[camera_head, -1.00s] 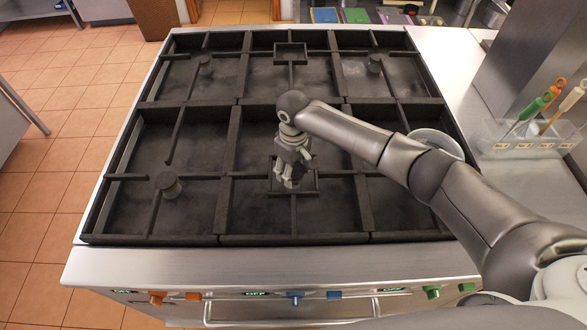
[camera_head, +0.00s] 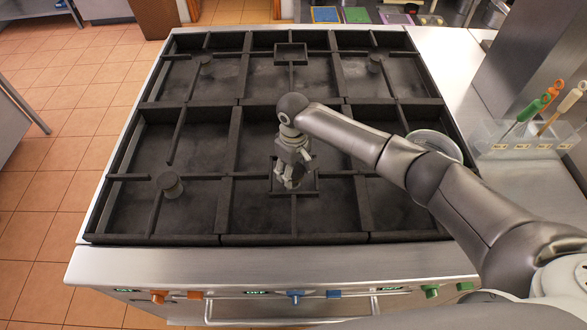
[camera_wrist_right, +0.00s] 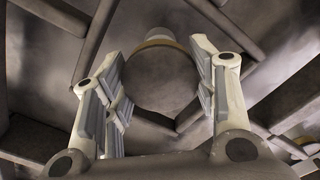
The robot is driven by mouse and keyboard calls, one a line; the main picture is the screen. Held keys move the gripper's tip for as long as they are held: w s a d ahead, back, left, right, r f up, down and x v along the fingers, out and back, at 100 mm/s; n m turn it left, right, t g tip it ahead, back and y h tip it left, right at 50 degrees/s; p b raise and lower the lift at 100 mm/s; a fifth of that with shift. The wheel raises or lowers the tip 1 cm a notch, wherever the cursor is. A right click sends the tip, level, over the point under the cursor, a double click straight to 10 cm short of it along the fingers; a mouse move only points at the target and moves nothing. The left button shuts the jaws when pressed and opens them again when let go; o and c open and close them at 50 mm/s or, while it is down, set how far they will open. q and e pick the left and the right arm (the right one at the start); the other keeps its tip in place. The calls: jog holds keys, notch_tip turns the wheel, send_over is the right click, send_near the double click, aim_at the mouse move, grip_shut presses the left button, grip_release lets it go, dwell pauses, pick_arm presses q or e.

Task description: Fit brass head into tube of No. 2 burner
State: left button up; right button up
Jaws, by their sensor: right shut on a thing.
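My right gripper (camera_head: 291,183) hangs fingers-down over the front middle bay of the grill, at a small square frame (camera_head: 308,193) in the grate. In the right wrist view, its two fingers stand either side of a round, dark-faced head with a brass-coloured rim (camera_wrist_right: 162,82), and are shut on it. A pale, short cylindrical part (camera_wrist_right: 160,33) shows just beyond the rim; whether it belongs to the head or to a tube below, I cannot tell. The No. 2 burner's tube is not clearly visible. My left gripper is not in view.
The back middle bay has an empty-looking square frame (camera_head: 290,52). A pale round dish (camera_head: 435,146) lies behind my right arm. A clear utensil holder (camera_head: 525,136) stands right.

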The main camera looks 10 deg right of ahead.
aim_at(294, 178)
jog(key=shift+f+b, duration=0.85)
jog(key=shift+f, duration=1.1)
jog(key=o, duration=1.1)
notch_tip(294, 178, up, 12)
jog(key=shift+r, duration=0.1)
jog(key=shift+s, duration=0.1)
dwell(0.3)
